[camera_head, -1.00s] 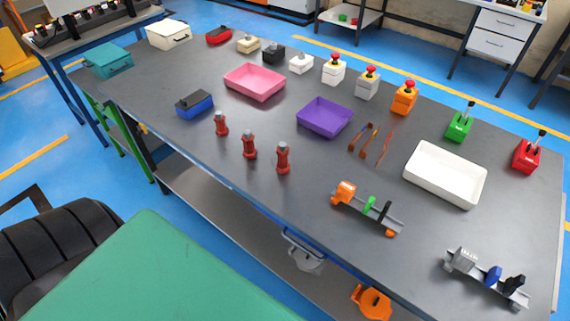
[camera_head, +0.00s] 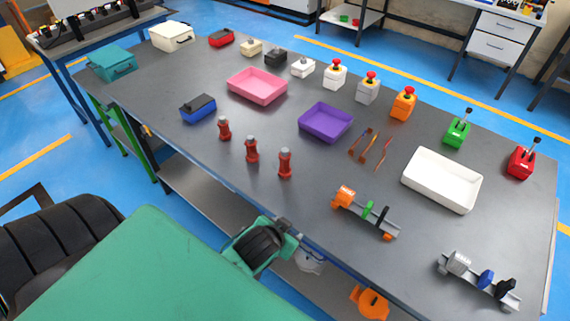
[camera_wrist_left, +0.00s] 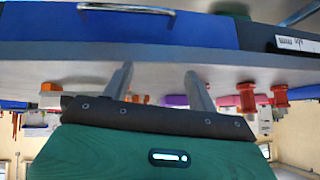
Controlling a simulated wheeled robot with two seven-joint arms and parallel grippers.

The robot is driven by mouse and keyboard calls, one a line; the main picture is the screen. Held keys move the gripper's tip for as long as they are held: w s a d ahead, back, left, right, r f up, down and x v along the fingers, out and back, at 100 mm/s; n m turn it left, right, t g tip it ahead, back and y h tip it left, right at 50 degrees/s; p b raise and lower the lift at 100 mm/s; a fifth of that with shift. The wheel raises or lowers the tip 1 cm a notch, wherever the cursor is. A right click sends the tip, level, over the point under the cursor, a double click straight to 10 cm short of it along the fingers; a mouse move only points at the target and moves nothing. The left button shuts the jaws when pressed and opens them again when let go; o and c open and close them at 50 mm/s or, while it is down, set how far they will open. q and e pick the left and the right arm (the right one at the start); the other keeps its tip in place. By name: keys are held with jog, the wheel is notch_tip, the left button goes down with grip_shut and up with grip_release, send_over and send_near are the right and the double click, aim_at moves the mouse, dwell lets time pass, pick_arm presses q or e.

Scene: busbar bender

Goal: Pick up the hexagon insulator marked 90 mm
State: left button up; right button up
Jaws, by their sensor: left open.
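Three red ribbed insulators stand upright in a row near the table's front edge in the head view: a left one (camera_head: 224,128), a middle one (camera_head: 251,149) and a right one (camera_head: 285,163). Their size marks are too small to read, so I cannot tell which is 90 mm. My left gripper (camera_wrist_left: 158,75) is open and empty in the left wrist view, with the table edge and a blue drawer beyond its fingers. Red insulators also show at the right there (camera_wrist_left: 280,96). In the head view my green left arm end is below the insulators, at the table's front edge. My right gripper is not seen.
The dark table (camera_head: 235,185) also holds a blue box (camera_head: 198,109), a pink tray (camera_head: 257,87), a purple tray (camera_head: 326,123), a white tray (camera_head: 442,180) and an orange-and-green rail assembly (camera_head: 366,211). The tabletop around the insulators is mostly clear.

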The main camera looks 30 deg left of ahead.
pick_arm(q)
jog(key=w+d+r+m+t+h, duration=0.4)
jog(key=w+r+t, duration=0.5)
jog(key=w+r, duration=0.65)
jog(key=d+r+m+g+h, duration=0.75)
jog(key=d+m+h, duration=0.45)
jog(key=m+h, duration=0.2)
jog(key=g+y, duration=1)
jog(key=y, duration=0.7)
send_over(285, 148)
notch_tip(285, 148, down, 8)
jog(key=shift+w+r+p, duration=0.1)
jog(key=shift+r+p, duration=0.15)
jog(key=shift+p, duration=0.1)
notch_tip(285, 148, down, 8)
jog(key=shift+r+p, duration=0.1)
jog(key=shift+p, duration=1)
jog(key=f+p, duration=0.2)
jog(key=f, duration=0.3)
jog(key=shift+s+d+p, duration=0.2)
jog(key=shift+s+p, duration=0.2)
jog(key=shift+f, duration=0.35)
jog(key=c, duration=1.2)
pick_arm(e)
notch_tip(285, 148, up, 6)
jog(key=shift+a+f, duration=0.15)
